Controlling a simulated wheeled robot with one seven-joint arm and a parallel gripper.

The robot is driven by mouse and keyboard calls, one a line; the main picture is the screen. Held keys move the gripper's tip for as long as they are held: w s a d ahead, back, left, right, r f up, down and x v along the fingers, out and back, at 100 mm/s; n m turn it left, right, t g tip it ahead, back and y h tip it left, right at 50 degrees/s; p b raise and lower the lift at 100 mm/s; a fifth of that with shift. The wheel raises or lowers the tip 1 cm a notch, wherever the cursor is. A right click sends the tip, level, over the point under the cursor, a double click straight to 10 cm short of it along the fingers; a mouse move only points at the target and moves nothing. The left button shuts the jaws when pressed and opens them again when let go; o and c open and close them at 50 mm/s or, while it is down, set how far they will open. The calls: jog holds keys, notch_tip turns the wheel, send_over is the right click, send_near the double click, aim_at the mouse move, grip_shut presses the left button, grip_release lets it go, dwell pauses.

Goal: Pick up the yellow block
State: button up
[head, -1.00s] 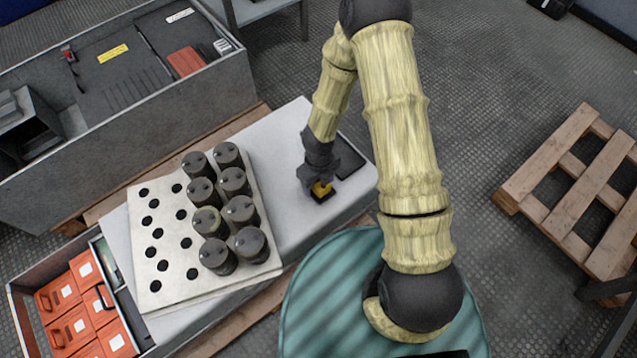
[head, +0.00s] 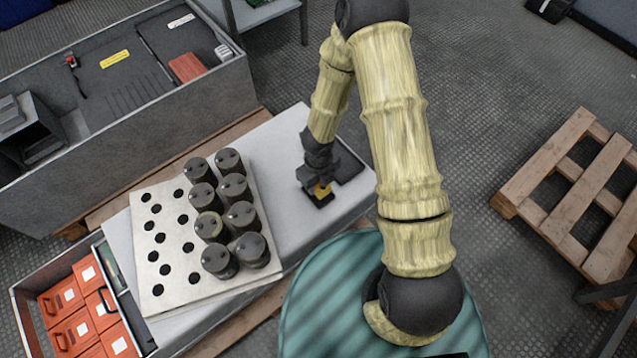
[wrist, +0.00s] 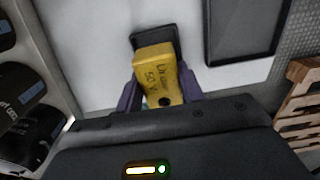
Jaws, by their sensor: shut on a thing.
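The yellow block (wrist: 155,72) shows in the wrist view with dark lettering on its face, between the two purple-grey fingers of my gripper (wrist: 160,90). My gripper (head: 321,185) is shut on it.
A perforated metal plate (head: 165,285) with several dark cylinders (head: 233,187) stands left of my gripper on the light table (head: 285,135). A flat dark tray (wrist: 245,25) lies to the right. Orange cases (head: 75,330) sit at lower left, a wooden pallet (head: 570,195) at right.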

notch_tip(320, 180, up, 8)
jog(key=p, duration=0.5)
jog(key=shift+f, duration=0.1)
jog(key=shift+w+d+m, duration=0.2)
jog(key=shift+w+m, duration=0.05)
jog(key=shift+m, duration=0.25)
jog(key=w+d+r+n, duration=0.4)
jog(key=w+d+n, duration=0.1)
jog(key=n, duration=1)
jog(key=w+d+r+n, duration=0.4)
jog(key=w+d+n, duration=0.1)
jog(key=n, duration=1)
jog(key=shift+d+r, duration=0.15)
jog(key=shift+d, duration=0.55)
jog(key=shift+a, duration=0.15)
